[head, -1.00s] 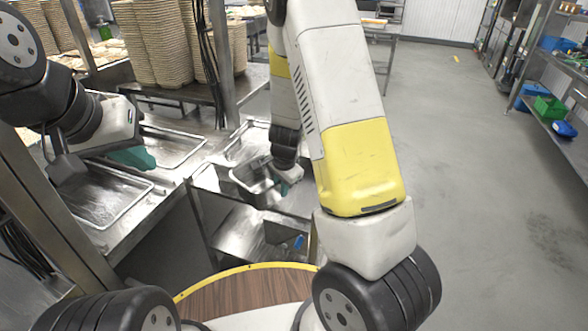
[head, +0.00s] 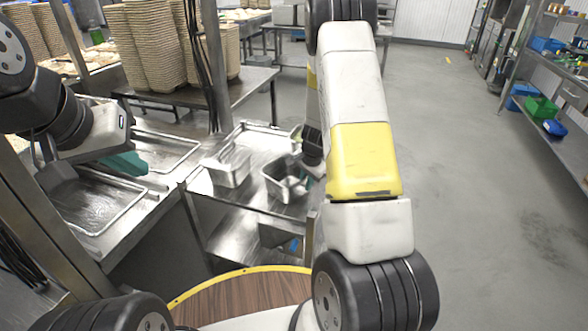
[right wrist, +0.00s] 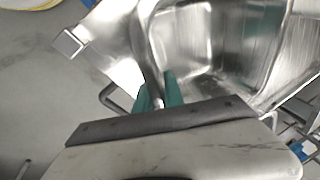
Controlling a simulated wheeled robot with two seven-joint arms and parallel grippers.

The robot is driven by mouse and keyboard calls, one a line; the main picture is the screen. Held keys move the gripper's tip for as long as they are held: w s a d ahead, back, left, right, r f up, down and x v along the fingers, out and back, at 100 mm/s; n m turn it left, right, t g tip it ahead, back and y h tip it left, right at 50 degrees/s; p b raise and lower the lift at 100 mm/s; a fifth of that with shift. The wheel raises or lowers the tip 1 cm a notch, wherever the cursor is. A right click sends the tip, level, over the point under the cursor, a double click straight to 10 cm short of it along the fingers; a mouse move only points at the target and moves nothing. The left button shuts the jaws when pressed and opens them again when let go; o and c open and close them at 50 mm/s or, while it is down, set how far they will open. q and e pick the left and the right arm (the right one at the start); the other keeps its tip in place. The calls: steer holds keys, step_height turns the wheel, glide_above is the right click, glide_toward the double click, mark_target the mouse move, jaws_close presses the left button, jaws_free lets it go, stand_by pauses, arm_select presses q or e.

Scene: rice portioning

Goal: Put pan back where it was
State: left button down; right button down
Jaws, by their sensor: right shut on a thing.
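A deep steel pan (head: 272,182) is at the right part of the steel table, beside another steel pan. My right gripper (head: 302,184) is shut on the near right rim of the pan. In the right wrist view its teal fingers (right wrist: 160,95) clasp the rim, and the pan's empty inside (right wrist: 205,40) fills the upper right. Whether the pan's base touches the table is hard to tell. My left gripper (head: 125,163) is over the steel trays at the left; its finger gap cannot be made out.
A second steel pan (head: 226,172) stands just left of the held one on the steel table (head: 238,206). Shallow trays (head: 95,208) lie on the left counter. A steel post (head: 211,70) and stacked baskets (head: 146,50) stand behind. The floor at right is clear.

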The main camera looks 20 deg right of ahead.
steer(key=c, duration=1.4)
jaws_free()
steer(key=shift+c, duration=0.2)
steer(key=s+a+r+n+y, duration=0.1)
steer(key=s+a+r, duration=0.15)
steer(key=r, duration=0.55)
steer(key=s+a+r+n+t, duration=0.1)
steer(key=s+r, duration=0.2)
steer(key=r, duration=0.4)
steer(key=s+a+r+n+y, duration=0.1)
steer(key=s+a+r+n, duration=0.15)
steer(key=r, duration=0.55)
steer(key=s+a+r+n+t, duration=0.1)
steer(key=s+r+n, duration=0.3)
steer(key=s, duration=0.6)
steer(key=s+a+r+n+t, duration=0.1)
steer(key=s+a+r+n, duration=0.1)
steer(key=s+r, duration=0.6)
steer(key=s+n, duration=0.1)
steer(key=s, duration=0.2)
steer(key=shift+a+n, duration=0.35)
steer(key=shift+a, duration=0.05)
